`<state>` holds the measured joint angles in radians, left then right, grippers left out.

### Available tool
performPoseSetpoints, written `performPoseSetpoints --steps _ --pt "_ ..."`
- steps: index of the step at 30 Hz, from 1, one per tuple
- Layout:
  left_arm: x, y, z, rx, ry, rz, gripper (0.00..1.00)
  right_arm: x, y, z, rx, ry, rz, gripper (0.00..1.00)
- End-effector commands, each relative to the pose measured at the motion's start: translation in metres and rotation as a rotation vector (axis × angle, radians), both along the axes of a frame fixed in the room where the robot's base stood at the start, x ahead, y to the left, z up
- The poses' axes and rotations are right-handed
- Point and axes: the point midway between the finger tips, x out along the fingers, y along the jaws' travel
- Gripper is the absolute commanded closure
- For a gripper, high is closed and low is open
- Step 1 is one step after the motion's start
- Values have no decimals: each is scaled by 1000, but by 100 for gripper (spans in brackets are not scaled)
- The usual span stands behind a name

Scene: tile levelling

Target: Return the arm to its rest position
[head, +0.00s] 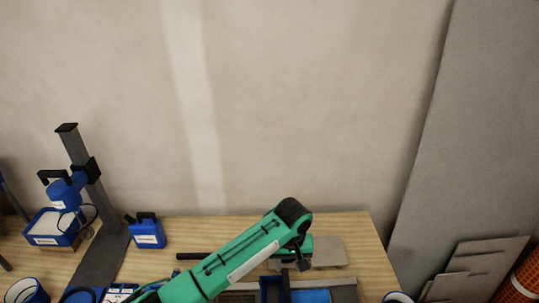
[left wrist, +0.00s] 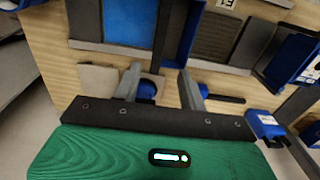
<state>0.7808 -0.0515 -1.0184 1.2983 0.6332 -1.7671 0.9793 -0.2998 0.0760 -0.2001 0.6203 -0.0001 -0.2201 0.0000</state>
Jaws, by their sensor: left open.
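My left arm (head: 235,262) is green and reaches in from the bottom of the head view. My left gripper (head: 303,263) is above the wooden table (head: 350,222), partly hidden by the arm. In the left wrist view its two grey fingers (left wrist: 160,92) stand apart with nothing clamped between them. Below the fingers lies a tool with a black rod handle (left wrist: 222,96) and a blue part (left wrist: 147,90). The handle also shows in the head view (head: 190,256), left of the arm. My right gripper is not in view.
A beige tile (head: 329,252) lies right of the gripper. A blue bin (head: 273,290) and a blue panel (head: 311,296) are at the front. A blue canister (head: 147,231) and a stand (head: 78,150) are at the left. A grey slab (head: 470,130) leans at the right.

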Motion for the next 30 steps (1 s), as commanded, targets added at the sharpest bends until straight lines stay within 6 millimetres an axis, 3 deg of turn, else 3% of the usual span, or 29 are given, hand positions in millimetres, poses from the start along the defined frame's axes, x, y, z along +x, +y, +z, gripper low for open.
performPoseSetpoints --steps 5,14,23,30 --pt "-14 -1 -8 -43 10 -27 58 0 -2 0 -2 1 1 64" --pt "-72 16 -31 -235 -8 -116 58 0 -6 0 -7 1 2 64" --pt "-123 76 -45 -336 -100 -125 58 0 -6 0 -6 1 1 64" --pt "-168 150 -51 -309 -190 -106 58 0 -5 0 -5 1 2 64"
